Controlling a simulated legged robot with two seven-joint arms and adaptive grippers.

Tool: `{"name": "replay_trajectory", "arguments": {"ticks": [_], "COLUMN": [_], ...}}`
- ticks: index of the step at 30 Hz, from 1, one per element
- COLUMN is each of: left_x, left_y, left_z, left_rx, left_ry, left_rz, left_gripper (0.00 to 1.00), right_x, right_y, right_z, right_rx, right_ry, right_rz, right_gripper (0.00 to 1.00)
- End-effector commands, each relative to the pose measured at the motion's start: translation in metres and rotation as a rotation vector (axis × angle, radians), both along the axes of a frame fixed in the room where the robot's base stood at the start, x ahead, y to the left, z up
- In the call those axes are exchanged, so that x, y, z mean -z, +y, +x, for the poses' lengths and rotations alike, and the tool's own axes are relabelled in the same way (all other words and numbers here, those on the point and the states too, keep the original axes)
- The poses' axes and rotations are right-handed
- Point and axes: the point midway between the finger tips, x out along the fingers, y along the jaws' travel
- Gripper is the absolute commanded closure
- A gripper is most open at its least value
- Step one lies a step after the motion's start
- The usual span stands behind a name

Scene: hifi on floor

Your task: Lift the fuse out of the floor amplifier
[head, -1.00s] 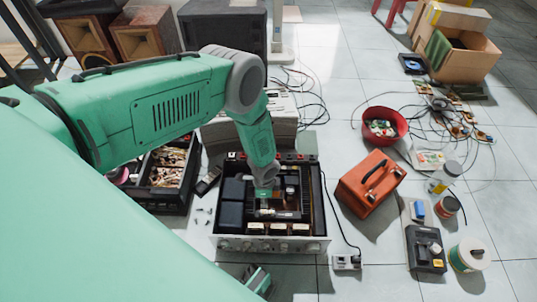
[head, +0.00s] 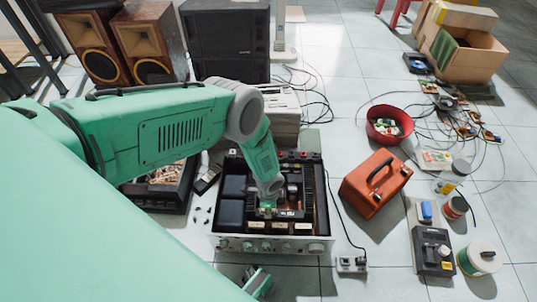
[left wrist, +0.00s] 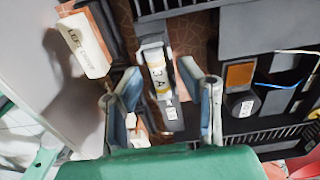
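The amplifier (head: 230,243) stands open-topped on the tiled floor, its knobbed front facing me. In the left wrist view the fuse (left wrist: 160,72), a pale tube with yellow bands and "3A" lettering, sits in its dark holder (left wrist: 171,113) on the brown board. My left gripper (left wrist: 165,100) is open, its fingers spread on either side of the fuse and holder, with gaps visible. In the head view this gripper (head: 268,202) reaches down inside the amplifier and hides the fuse. A green and grey part, seemingly my right gripper (head: 258,283), shows partly at the bottom edge.
Dark finned blocks (left wrist: 265,35) and a labelled pale part (left wrist: 84,46) flank the fuse inside the case. An orange case (head: 374,187) and a power strip (head: 351,264) lie right of the amplifier.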

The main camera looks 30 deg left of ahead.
Motion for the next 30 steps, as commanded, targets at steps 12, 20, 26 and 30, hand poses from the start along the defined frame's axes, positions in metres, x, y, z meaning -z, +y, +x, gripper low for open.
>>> {"name": "replay_trajectory", "arguments": {"ticks": [12,20,26,30], "left_x": [-0.001,-0.04,-0.08,-0.096], "left_y": [0.0,0.001,0.0,0.0], "left_z": [0.0,0.001,0.0,0.0], "left_rx": [0.0,0.0,0.0,0.0], "left_ry": [0.0,-0.001,0.0,0.001], "left_rz": [0.0,0.001,0.0,0.0], "left_gripper": [1.0,1.0,1.0,1.0], "right_x": [-0.001,-0.024,-0.044,-0.051], "right_y": [0.0,0.0,0.0,0.0], "right_z": [0.0,0.0,0.0,0.0], "right_rx": [0.0,0.0,0.0,0.0], "right_ry": [0.0,0.0,0.0,0.0], "right_rz": [0.0,0.0,0.0,0.0], "right_gripper": [0.6,0.6,0.6,0.6]}}
